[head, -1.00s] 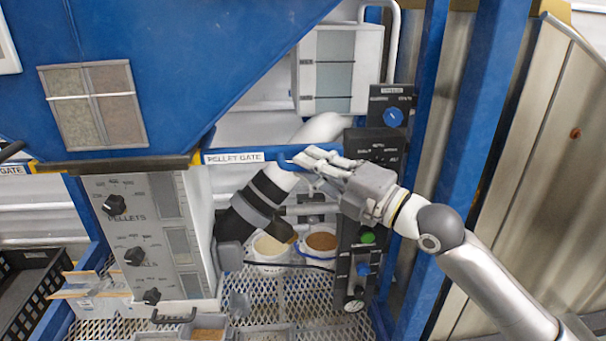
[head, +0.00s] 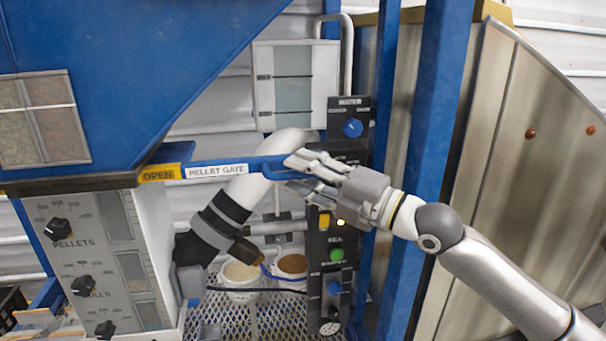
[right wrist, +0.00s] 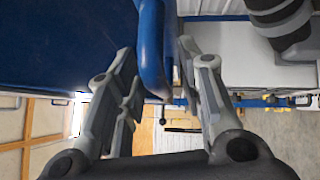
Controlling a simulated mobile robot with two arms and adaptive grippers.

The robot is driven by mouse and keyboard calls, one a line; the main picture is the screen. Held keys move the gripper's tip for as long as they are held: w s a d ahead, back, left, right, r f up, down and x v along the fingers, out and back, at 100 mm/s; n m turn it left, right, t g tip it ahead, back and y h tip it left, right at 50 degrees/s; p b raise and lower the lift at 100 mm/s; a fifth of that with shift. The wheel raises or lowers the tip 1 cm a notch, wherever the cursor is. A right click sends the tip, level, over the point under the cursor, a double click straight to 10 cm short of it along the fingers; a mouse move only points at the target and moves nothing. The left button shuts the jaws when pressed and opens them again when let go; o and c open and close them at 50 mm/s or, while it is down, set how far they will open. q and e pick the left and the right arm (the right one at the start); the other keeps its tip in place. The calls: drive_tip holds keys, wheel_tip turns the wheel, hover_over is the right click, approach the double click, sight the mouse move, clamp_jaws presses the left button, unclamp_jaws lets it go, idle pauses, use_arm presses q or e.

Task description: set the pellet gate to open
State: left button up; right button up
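The pellet gate (head: 240,168) is a blue slide bar with a white PELLET GATE label, under the blue hopper (head: 130,60). A yellow OPEN tag (head: 160,173) shows on the bar between that label and the hopper's edge. The bar ends at the right in a blue looped handle (right wrist: 152,50). My right gripper (head: 298,174) is at this end, one finger above and one below the handle in the head view. In the right wrist view the fingers stand apart on both sides of the handle; a narrow gap shows on the right. My left gripper is not in view.
A black control panel (head: 337,270) with knobs and lit buttons stands just behind my right gripper. A white pipe with dark collars (head: 228,208) runs below the bar. Two buckets (head: 240,272) sit on mesh below. A blue post (head: 428,140) stands close at the right.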

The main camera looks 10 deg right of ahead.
drive_tip(key=shift+a, duration=0.2)
drive_tip(key=shift+s, duration=0.15)
drive_tip(key=v, duration=1.2)
drive_tip(key=shift+d, duration=0.15)
idle(0.6)
